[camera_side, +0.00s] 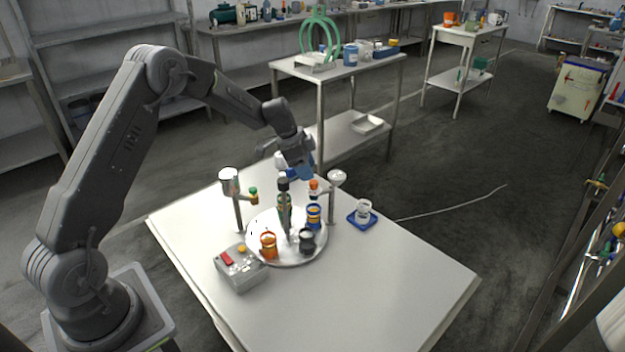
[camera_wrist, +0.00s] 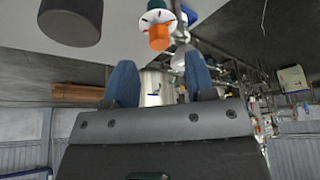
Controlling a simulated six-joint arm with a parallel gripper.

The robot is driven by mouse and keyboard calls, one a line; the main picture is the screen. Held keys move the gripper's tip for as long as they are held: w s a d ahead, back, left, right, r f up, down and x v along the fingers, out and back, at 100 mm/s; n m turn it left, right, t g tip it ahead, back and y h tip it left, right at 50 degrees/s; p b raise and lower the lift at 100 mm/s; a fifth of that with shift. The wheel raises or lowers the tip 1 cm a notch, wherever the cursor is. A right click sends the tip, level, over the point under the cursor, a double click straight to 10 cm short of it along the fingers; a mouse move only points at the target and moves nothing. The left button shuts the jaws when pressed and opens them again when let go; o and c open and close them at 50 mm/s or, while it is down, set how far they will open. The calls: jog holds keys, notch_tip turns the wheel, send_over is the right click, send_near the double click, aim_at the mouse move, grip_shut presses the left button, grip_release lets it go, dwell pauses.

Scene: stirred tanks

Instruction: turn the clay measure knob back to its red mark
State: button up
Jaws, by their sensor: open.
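The clay-orange knob (camera_side: 314,187) sits on the right-hand post of the stirred-tank stand, below a white funnel-like measure (camera_side: 337,178). The wrist view shows an orange knob (camera_wrist: 158,41) with a white dial and dark marks (camera_wrist: 157,18) behind it. In the wrist view my gripper (camera_wrist: 161,82) is open and empty, with the knob above the gap between the fingertips. I see no contact.
A round tray (camera_side: 262,258) holds orange (camera_side: 268,246), blue (camera_side: 314,216) and dark (camera_side: 307,240) cups around a dark-capped column (camera_side: 284,185). A green knob (camera_side: 253,192) is on the left post. A grey control box (camera_side: 240,270) and blue saucer (camera_side: 351,219) stand nearby. The table's right front is clear.

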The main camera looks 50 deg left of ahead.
aim_at(314, 181)
jog(key=shift+x, duration=2.3)
jog(key=c, duration=0.9)
